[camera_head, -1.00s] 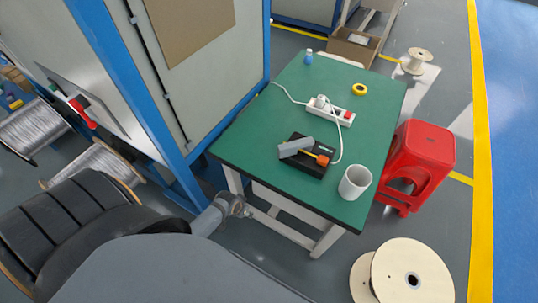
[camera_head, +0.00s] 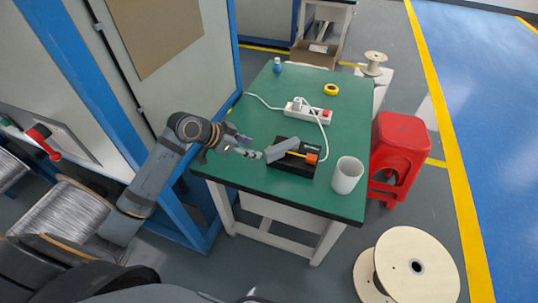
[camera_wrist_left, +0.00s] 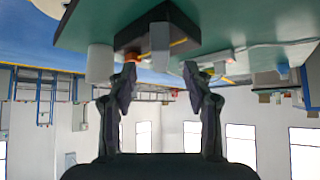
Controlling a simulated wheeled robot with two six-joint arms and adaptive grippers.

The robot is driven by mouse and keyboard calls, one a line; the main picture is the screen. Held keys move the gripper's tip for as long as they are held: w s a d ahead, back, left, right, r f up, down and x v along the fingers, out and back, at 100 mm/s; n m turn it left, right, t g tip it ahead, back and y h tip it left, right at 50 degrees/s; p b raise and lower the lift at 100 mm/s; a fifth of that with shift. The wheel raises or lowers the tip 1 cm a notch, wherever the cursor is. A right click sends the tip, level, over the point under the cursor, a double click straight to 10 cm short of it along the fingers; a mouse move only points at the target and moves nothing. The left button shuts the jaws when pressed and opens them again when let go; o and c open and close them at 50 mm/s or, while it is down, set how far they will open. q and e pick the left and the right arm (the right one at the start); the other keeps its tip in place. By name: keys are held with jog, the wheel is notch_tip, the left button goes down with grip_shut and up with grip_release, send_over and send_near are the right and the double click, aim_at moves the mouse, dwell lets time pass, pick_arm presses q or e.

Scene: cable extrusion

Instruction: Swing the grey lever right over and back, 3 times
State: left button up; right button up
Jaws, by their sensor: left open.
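My right gripper is out of view.
On the green table (camera_head: 250,178) stand a white cup (camera_head: 347,175) right of the box and a white power strip (camera_head: 308,111) with a cable behind it. Yellow tape (camera_head: 331,89) and a small blue bottle (camera_head: 277,65) sit farther back. A blue-framed cabinet (camera_head: 231,50) rises at the left.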

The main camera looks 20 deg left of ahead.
aim_at(265, 152)
pick_arm(q)
jog(key=x, duration=1)
jog(key=shift+w+d+f, duration=0.15)
jog(key=shift+f, duration=0.15)
jog(key=shift+c, duration=0.4)
grip_shut()
